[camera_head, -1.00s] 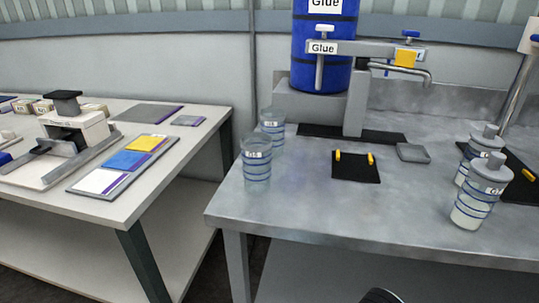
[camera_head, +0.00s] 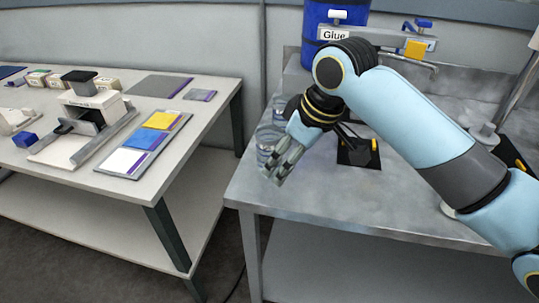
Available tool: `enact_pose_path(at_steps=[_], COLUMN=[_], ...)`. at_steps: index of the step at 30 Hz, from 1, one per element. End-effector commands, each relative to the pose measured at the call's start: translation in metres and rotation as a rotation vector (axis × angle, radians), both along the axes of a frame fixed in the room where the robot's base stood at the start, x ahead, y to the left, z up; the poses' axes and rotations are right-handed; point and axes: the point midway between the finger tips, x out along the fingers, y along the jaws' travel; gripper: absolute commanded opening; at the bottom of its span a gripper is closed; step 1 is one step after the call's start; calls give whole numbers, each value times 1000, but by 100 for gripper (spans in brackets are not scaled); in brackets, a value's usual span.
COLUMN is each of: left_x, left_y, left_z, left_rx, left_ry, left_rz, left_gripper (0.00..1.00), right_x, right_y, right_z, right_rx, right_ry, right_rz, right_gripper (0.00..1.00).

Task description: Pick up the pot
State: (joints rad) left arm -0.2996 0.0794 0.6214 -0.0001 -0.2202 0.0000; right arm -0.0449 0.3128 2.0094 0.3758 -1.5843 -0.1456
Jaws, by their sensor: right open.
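Two clear pots with blue bands stand near the left end of the grey metal table (camera_head: 258,195). The front pot (camera_head: 263,153) is partly hidden by my right gripper. The rear pot (camera_head: 268,133) shows just behind it, also partly covered. My right gripper (camera_head: 273,177) points down and to the left, open, with its fingers beside or in front of the front pot. I cannot tell whether the fingers touch it or straddle it. A lidded pot (camera_head: 486,136) on the right is mostly hidden by my right arm. My left gripper is out of view.
A blue glue drum (camera_head: 318,25) with a tap fixture (camera_head: 375,37) stands at the back. A black mat (camera_head: 359,157) with yellow pegs lies behind my forearm. The left table (camera_head: 205,130) holds a press (camera_head: 95,105) and coloured cards (camera_head: 145,145), with a gap between the tables.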

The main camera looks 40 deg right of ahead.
Motion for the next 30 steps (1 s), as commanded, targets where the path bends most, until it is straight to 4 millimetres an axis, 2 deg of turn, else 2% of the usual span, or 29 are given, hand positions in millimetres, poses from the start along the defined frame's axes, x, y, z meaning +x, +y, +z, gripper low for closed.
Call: enact_pose_path(at_steps=[1,3,7,15,23,30], left_x=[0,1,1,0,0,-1], left_y=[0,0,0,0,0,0], left_z=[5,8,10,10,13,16], left_rx=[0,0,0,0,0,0], left_ry=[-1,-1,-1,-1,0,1], left_rz=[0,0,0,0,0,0], left_gripper=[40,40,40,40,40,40], right_x=[19,36,53,70,79,92], right_y=[-6,-11,-15,-9,-7,-3], right_z=[21,40,57,21,-1,-34], right_rx=[3,11,23,29,26,25], right_ry=[-14,-22,-28,-27,-26,-27], right_rz=[20,48,77,82,82,81], right_gripper=[80,80,80,80,80,80])
